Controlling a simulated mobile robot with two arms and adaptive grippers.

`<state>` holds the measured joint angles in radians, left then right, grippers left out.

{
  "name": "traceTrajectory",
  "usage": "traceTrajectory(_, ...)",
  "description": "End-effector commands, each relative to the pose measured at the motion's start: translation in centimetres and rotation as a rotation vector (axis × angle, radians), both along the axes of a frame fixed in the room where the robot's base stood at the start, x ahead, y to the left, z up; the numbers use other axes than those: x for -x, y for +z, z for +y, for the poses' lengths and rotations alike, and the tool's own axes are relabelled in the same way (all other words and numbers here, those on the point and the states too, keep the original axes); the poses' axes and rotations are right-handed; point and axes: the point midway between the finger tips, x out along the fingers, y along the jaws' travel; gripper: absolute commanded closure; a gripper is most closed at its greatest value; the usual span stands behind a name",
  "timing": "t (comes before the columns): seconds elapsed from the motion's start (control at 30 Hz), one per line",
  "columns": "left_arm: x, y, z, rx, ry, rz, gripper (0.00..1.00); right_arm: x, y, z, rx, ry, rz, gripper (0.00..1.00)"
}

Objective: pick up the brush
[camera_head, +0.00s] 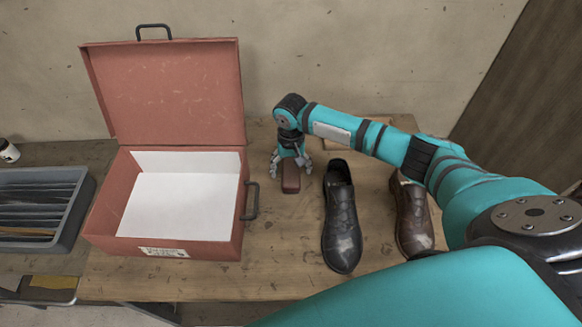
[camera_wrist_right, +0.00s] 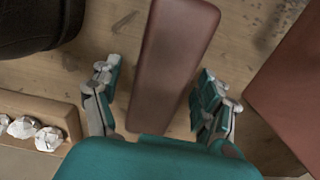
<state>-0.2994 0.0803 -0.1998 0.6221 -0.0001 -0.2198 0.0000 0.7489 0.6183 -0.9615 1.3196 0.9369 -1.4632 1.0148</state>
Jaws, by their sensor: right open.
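The brush (camera_head: 291,178) is a narrow reddish-brown block lying on the wooden table, between the red box and the black shoe. In the right wrist view the brush (camera_wrist_right: 172,62) runs lengthwise between the fingers. My right gripper (camera_head: 290,167) points down over the far end of the brush. In the wrist view my right gripper (camera_wrist_right: 158,103) is open, with one finger on each side of the brush and a gap on both sides. The brush's underside is hidden. My left gripper is not in view.
An open red box (camera_head: 240,205) with white lining stands left of the brush, its handle close by. A black shoe (camera_head: 342,220) and a brown shoe (camera_head: 412,215) stand to the right. A wooden tray (camera_wrist_right: 60,112) holds crumpled white pieces. A grey bin (camera_head: 85,205) is far left.

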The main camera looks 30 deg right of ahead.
Motion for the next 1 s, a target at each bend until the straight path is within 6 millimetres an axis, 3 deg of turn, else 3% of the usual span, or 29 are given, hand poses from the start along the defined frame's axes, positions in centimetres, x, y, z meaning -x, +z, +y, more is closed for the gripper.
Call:
traceTrajectory(0.27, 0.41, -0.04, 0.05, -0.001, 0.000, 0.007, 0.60, 0.00, -0.23, 0.02, 0.000, 0.001, 0.000, 0.26)
traceTrajectory(0.73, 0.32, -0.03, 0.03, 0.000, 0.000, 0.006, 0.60, -0.02, -0.17, 0.00, 0.000, 0.000, -0.001, 0.87)
traceTrajectory(1.0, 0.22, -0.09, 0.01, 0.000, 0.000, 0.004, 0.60, -0.10, 0.19, -0.01, -0.001, 0.000, -0.003, 0.87)
